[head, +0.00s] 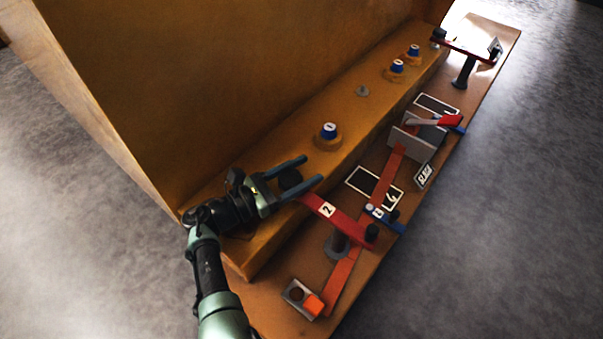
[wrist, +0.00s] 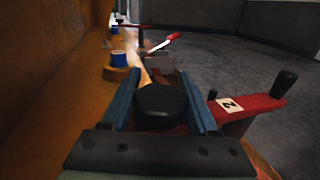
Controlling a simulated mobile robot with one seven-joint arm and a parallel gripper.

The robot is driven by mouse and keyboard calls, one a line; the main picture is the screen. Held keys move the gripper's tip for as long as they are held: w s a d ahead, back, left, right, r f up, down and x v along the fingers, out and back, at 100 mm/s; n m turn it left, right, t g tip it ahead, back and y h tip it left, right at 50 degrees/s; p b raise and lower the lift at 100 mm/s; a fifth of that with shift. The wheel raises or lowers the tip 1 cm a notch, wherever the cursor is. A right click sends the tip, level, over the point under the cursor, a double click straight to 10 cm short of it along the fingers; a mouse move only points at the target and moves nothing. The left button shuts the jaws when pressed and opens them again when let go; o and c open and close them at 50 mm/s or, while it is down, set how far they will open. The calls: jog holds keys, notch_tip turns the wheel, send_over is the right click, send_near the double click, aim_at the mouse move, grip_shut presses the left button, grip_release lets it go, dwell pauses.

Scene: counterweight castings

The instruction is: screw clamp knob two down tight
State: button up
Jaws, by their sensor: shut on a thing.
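Clamp two is a red bar (head: 345,222) with a white label "2" (head: 327,210). Its black knob (head: 290,180) is at the bar's left end, over the ochre casting ledge. My gripper (head: 312,168) reaches in from the left, its two blue fingers shut on the knob. In the wrist view, the rounded black knob (wrist: 160,105) sits between the fingers, with the red bar (wrist: 255,108) running off to the right. The knob's lower part and what lies under it are hidden.
Blue-capped posts (head: 329,131) stand along the ledge. A tall ochre wall (head: 230,80) rises behind my gripper. An orange-red bar (head: 345,280), a grey block (head: 418,138) and another red clamp (head: 470,47) occupy the lower board. Grey floor is clear at right.

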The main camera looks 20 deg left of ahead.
jog(key=shift+r, duration=0.1)
dwell(0.3)
jog(key=o, duration=1.4)
jog(key=p+v, duration=0.3)
jog(key=v, duration=1)
jog(key=shift+w, duration=0.1)
